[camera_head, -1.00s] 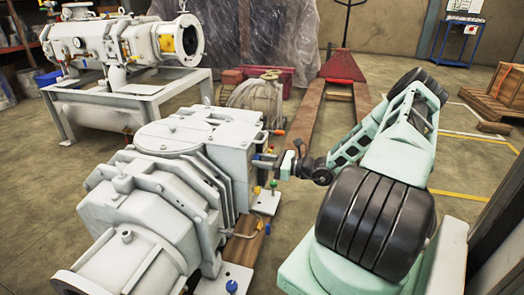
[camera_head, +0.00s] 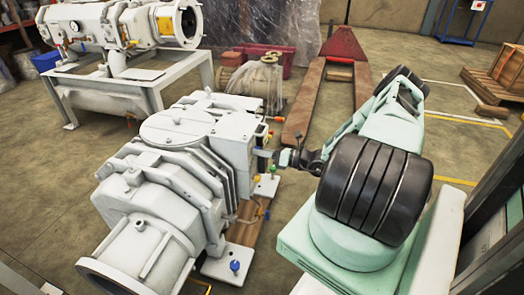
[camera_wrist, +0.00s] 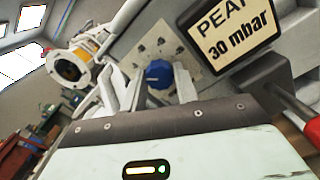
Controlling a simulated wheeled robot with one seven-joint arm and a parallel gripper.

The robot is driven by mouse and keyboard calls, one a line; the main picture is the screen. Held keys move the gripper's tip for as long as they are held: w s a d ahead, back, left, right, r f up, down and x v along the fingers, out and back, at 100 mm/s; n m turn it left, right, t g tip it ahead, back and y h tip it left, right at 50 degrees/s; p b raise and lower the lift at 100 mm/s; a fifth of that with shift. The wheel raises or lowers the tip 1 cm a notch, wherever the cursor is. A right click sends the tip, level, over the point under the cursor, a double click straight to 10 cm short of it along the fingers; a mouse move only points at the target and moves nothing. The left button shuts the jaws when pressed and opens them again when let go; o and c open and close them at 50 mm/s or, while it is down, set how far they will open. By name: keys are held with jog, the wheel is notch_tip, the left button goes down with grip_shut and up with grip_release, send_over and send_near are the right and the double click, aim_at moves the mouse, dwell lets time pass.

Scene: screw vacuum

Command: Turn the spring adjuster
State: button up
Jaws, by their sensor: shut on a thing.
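A blue knob (camera_wrist: 158,74), which looks like the spring adjuster, sits on a beige plate (camera_wrist: 150,45) in the wrist view. My gripper (camera_wrist: 158,88) has its two pale fingers on either side of the knob and is shut on it. In the head view my gripper (camera_head: 266,153) reaches the right side of the large white vacuum machine (camera_head: 160,170). The knob in its jaws cannot be made out there.
A pallet jack (camera_head: 340,50) and a second white machine (camera_head: 115,25) stand behind. A wooden pallet (camera_head: 495,75) lies at right.

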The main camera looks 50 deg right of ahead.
dwell(0.3)
jog(key=o, duration=1)
jog(key=shift+s, duration=0.15)
jog(key=p+v, duration=0.2)
jog(key=v, duration=1.5)
jog(key=shift+s+p, duration=0.1)
jog(key=shift+p, duration=0.2)
